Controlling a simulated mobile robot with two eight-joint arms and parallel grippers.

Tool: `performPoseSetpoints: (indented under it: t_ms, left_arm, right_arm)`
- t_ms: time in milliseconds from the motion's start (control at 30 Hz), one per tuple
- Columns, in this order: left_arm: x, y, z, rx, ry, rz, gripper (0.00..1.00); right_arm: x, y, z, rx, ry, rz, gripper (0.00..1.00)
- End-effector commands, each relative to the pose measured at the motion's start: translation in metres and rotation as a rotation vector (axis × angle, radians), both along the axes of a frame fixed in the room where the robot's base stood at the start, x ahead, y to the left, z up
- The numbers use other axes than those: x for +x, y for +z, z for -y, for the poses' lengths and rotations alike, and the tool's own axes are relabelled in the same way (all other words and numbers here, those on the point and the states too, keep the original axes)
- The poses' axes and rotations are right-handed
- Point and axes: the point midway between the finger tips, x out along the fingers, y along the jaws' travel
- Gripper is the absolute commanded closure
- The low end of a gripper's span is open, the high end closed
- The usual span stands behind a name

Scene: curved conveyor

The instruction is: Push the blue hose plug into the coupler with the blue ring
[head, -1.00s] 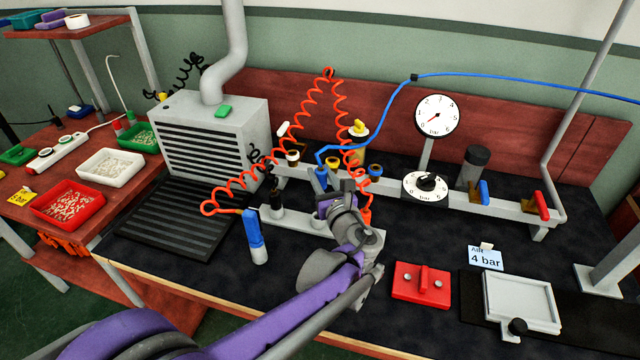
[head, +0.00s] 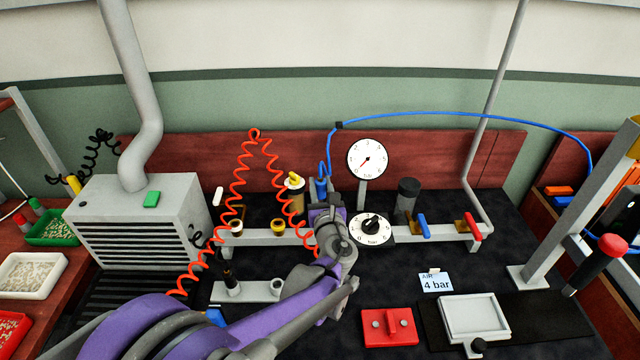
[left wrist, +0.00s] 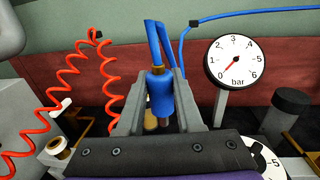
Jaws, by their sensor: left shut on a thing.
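My left gripper (head: 323,208) is shut on the blue hose plug (head: 321,188), whose blue hose rises from its top. In the left wrist view the plug (left wrist: 158,90) stands roughly upright between the two fingers, its metal end pointing down. The gripper is over the right part of the coupler rail (head: 255,238). Couplers with a white ring (head: 236,226) and a yellow ring (head: 278,226) show to its left. The coupler with the blue ring is hidden, apparently behind my gripper. Whether the plug touches it cannot be told. My right gripper is not in view.
A coiled red hose (head: 240,185) hangs left of my gripper. A pressure gauge (head: 367,158) and a dial (head: 370,228) stand close to its right. Blue (head: 424,224) and red (head: 472,226) valve levers are farther right. A red block (head: 390,327) lies in front.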

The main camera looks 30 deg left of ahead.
Motion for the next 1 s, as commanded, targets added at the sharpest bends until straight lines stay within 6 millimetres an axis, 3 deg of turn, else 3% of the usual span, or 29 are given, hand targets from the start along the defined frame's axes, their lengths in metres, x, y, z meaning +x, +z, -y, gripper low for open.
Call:
performPoseSetpoints:
  t_ms: [567, 1000]
  left_arm:
    - [0.000, -0.004, 0.000, 0.000, -0.003, -0.001, 1.00]
    - [0.000, -0.041, 0.000, -0.001, -0.003, -0.001, 1.00]
  right_arm:
    - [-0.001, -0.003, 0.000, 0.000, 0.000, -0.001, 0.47]
    - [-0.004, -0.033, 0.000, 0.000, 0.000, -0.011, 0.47]
